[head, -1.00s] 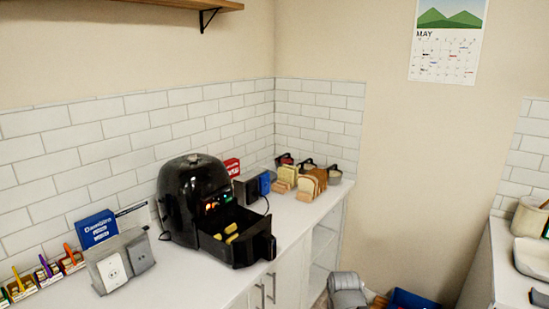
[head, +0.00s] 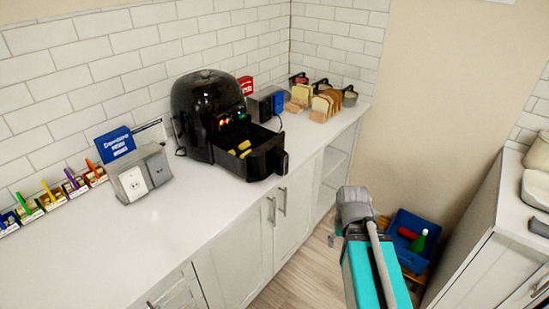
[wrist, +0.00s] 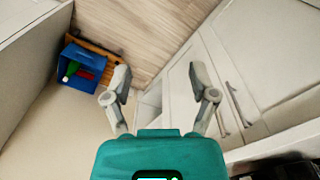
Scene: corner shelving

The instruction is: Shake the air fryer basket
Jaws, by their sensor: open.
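The black air fryer (head: 192,112) stands on the white counter against the tiled wall. Its basket (head: 262,160) is pulled out at the front, with a few yellow pieces inside and a dark handle (head: 284,161) at its outer end. In the wrist view, my gripper (wrist: 160,78) is open and empty, its two grey fingers spread over the floor and cabinet fronts. My teal and grey arm is at the lower right of the head view, in front of the counter and apart from the basket. A black object (wrist: 290,170) is partly cut off at the wrist view's lower right corner; I cannot tell what it is.
A grey socket box (head: 140,175) and blue box (head: 115,143) stand left of the fryer. A toaster (head: 263,103) and bread slices (head: 325,105) stand behind it. A blue bin (head: 411,238) is on the floor. The counter's near left is clear.

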